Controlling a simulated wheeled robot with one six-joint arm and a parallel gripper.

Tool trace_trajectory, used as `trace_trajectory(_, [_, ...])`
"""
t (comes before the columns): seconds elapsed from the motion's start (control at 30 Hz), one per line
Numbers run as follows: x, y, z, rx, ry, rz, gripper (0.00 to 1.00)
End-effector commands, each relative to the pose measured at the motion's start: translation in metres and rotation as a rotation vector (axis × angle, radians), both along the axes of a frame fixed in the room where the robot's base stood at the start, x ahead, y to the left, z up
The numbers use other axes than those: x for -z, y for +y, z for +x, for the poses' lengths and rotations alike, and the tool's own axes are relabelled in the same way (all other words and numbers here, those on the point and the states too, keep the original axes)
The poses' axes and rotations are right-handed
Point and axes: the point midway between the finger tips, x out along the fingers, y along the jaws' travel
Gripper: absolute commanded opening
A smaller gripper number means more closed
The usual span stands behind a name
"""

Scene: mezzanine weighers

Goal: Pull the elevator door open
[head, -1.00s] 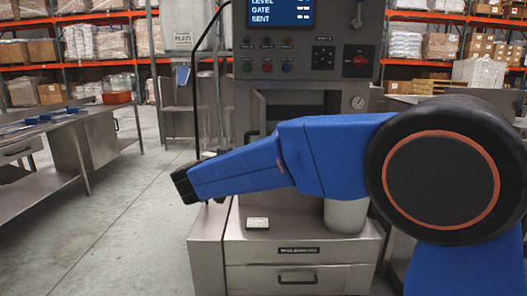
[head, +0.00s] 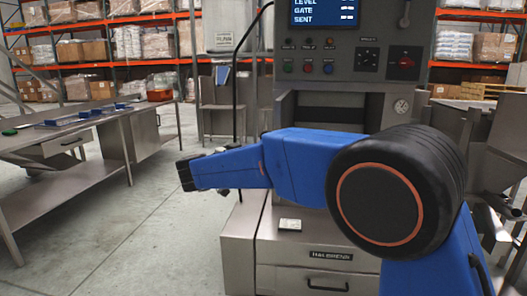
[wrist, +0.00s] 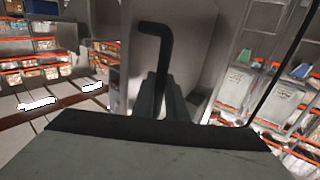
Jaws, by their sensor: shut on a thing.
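The elevator door is a grey metal panel (wrist: 200,45) close in front of me in the wrist view. A black bent handle (wrist: 155,29) stands out in front of it. My gripper (wrist: 162,92) is shut on the handle's lower part, its two dark fingers close together around it. In the head view, a dark opening (head: 335,108) shows in the grey machine below its control panel (head: 345,58). My blue arm crosses in front of the lower part of this opening and hides the gripper's hold; the door itself is not clearly seen there.
A steel bench (head: 75,135) with blue items stands at left, with open floor (head: 120,225) between it and the machine. A drawer cabinet (head: 328,278) projects below the opening, with a small pale block (head: 290,225) on top. Pallet racks fill the back.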

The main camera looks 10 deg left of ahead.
Motion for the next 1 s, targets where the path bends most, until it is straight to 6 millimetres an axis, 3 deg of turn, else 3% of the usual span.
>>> trace_trajectory(0.13, [-0.003,-0.001,0.001,0.000,-0.004,0.001,0.00])
trace_trajectory(0.17, [-0.003,-0.001,0.001,0.000,-0.005,0.002,0.19])
trace_trajectory(0.2, [-0.003,-0.001,0.001,0.000,-0.004,0.001,0.29])
trace_trajectory(0.23, [-0.003,-0.001,0.001,0.000,-0.004,0.001,0.31])
trace_trajectory(0.67, [-0.001,0.003,-0.004,-0.002,-0.001,0.000,0.31])
trace_trajectory(1.0, [-0.001,0.032,-0.053,-0.005,-0.001,0.000,0.31])
